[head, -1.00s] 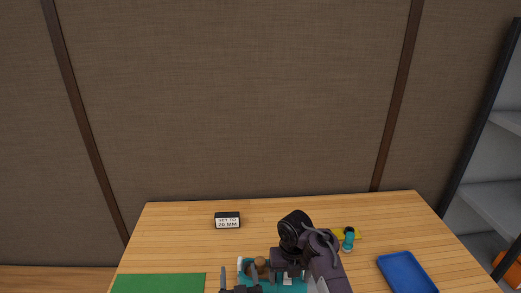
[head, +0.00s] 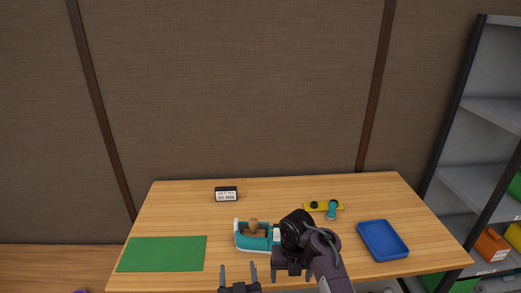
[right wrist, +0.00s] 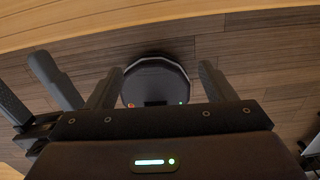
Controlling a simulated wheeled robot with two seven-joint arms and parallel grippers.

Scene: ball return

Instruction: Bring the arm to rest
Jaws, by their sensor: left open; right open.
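In the head view my left gripper (head: 238,273) is at the bottom, open and empty, in front of the table's near edge. My right arm, dark and bent, rises beside it and covers part of the teal device. In the right wrist view my right gripper (right wrist: 161,70) is open and empty above the floor. Fingers of my left gripper show at the left of that view.
The wooden table (head: 180,213) holds a green mat (head: 162,254), a sign (head: 226,194), a teal device (head: 257,244) with a brown round piece, a yellow-and-teal item (head: 323,206) and a blue tray (head: 383,240). A shelf (head: 480,185) stands right. Wooden floor shows below.

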